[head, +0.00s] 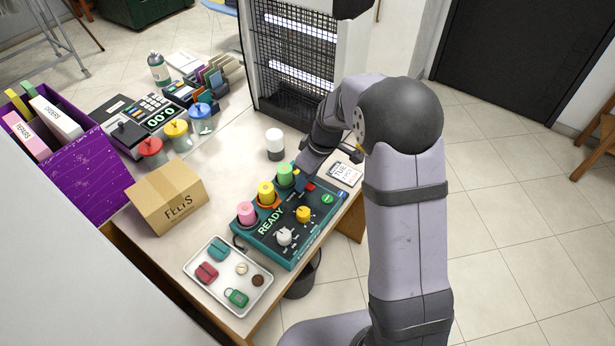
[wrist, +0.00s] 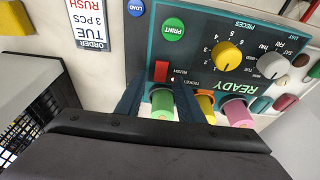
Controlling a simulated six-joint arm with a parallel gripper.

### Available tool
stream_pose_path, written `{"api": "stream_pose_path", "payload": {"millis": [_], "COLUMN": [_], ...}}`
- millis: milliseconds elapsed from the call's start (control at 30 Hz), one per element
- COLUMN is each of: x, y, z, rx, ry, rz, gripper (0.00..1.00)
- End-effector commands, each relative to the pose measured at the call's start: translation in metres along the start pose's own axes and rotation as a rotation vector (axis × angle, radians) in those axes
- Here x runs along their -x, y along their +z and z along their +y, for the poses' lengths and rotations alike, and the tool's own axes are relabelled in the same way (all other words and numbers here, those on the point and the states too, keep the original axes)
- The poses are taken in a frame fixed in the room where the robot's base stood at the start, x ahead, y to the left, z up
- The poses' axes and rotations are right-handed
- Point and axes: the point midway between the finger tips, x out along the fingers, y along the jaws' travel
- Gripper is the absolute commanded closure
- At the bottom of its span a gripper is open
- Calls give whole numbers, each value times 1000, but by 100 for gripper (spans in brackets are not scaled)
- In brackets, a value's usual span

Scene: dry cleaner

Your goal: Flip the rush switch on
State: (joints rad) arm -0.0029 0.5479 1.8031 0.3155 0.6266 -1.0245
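The teal ticket machine (head: 262,246) stands on the table with a READY display. Its red rush switch (wrist: 161,71) shows in the wrist view beside the word RUSH; a small red part of the switch (head: 310,187) shows in the head view beside my fingers. I cannot tell which way the switch is tipped. My gripper (wrist: 160,92) is open and empty, its two dark blue fingers apart, with the switch just beyond the gap between them. In the head view my gripper (head: 302,179) is low over the machine's far end. Whether it touches anything is unclear.
Green (head: 285,175), yellow (head: 266,193) and pink (head: 246,212) cylinders stand along the machine's edge, the green one close to my fingers. Yellow (wrist: 226,55) and white (wrist: 272,65) knobs rise from the panel. An order card (wrist: 90,24) reading RUSH lies beyond.

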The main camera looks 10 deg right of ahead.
Motion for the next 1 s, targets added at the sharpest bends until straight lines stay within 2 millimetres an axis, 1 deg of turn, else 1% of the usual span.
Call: {"api": "stream_pose_path", "payload": {"millis": [200,333,467,700,800,1000], "x": [0,6,20,54,64,73], "y": [0,0,0,0,0,0], "z": [0,0,1,1,0,0], "rx": [0,0,-1,0,0,0], "ry": [0,0,2,2,2,0], "rz": [-1,0,1,2,2,-1], "gripper": [66,66,66,66,66,66]}}
